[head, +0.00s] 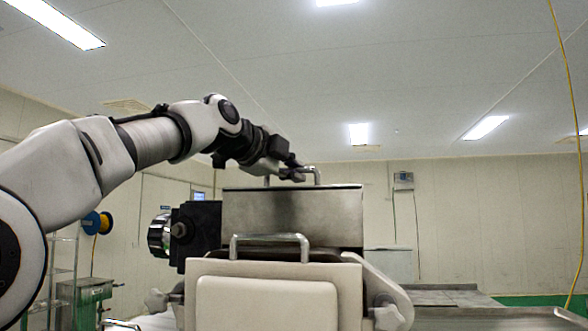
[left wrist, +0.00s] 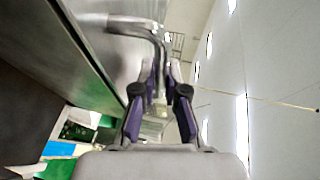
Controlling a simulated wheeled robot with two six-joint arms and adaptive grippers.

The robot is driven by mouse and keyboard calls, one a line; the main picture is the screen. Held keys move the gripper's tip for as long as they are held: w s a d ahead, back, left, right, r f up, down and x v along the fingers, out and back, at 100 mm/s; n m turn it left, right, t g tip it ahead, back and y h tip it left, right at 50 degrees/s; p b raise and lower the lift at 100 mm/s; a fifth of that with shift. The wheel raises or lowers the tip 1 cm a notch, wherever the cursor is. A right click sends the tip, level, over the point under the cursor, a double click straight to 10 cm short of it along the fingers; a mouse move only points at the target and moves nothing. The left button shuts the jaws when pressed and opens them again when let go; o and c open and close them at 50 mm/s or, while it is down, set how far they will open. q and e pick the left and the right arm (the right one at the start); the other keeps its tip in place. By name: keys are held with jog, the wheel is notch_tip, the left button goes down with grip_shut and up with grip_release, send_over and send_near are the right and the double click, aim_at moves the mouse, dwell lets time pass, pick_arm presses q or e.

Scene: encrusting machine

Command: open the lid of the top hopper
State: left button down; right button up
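The top hopper (head: 290,218) is a grey metal box on top of the machine in the head view. Its lid looks flat and closed, with a raised metal bar handle (head: 318,175) on top. The handle also shows in the left wrist view (left wrist: 137,24), curving down between the fingers. My left gripper (head: 292,173) is at the handle, just above the lid. In the left wrist view its fingers (left wrist: 161,72) are close together on both sides of the bar and look shut on it; the exact contact is partly hidden. My right gripper is not in view.
A second metal handle (head: 270,238) sits on the machine's front, above a pale front panel (head: 268,302). A dark block with a round knob (head: 160,234) juts out at the hopper's left. A metal table (head: 450,298) stands at right.

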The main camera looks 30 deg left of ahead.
pick_arm(q)
jog(key=w+p, duration=0.1)
jog(key=w+a+p, duration=0.1)
jog(key=w+p, duration=0.1)
jog(key=w+r+p, duration=0.1)
jog(key=w, duration=0.1)
jog(key=shift+a, duration=0.15)
jog(key=w+p, duration=0.2)
jog(key=w, duration=0.1)
jog(key=w+a+p, duration=0.1)
jog(key=w+p, duration=0.1)
jog(key=w+a+p, duration=0.1)
jog(key=w+p, duration=0.1)
jog(key=w, duration=0.1)
jog(key=shift+w+a+f, duration=0.15)
jog(key=shift+w+f, duration=0.15)
jog(key=shift+w, duration=0.05)
jog(key=shift+w+f, duration=0.25)
jog(key=shift+w, duration=0.05)
jog(key=c, duration=1.5)
grip_release()
jog(key=shift+a, duration=0.1)
jog(key=shift+s, duration=0.1)
